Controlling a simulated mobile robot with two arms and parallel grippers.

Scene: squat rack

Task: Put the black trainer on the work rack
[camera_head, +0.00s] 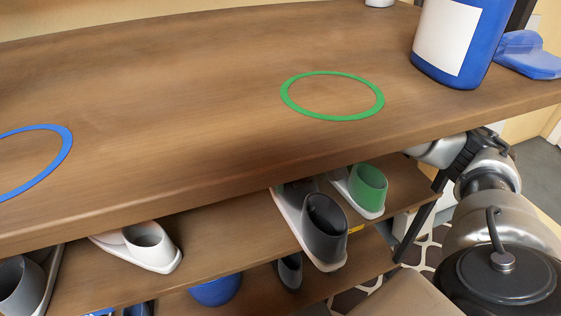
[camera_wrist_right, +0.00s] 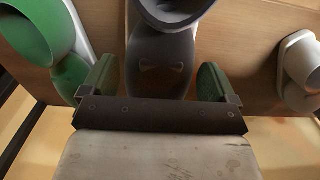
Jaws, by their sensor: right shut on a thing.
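The black trainer (camera_head: 325,228), dark grey with a white sole, is on the lower shelf of the wooden rack, heel toward me. In the head view the right gripper itself cannot be made out clearly; silver parts of my right arm show at the right. The rack's wooden top (camera_head: 190,110) is above the trainer and carries a green ring (camera_head: 330,118) and a blue ring (camera_head: 66,150). My left gripper is out of view.
A green and white shoe (camera_head: 370,188) stands close to the right of the trainer. A white shoe (camera_head: 150,248) and a grey one (camera_head: 20,285) are to its left. The top board's front edge overhangs them. A blue tub (camera_head: 450,40) stands at the top's right end.

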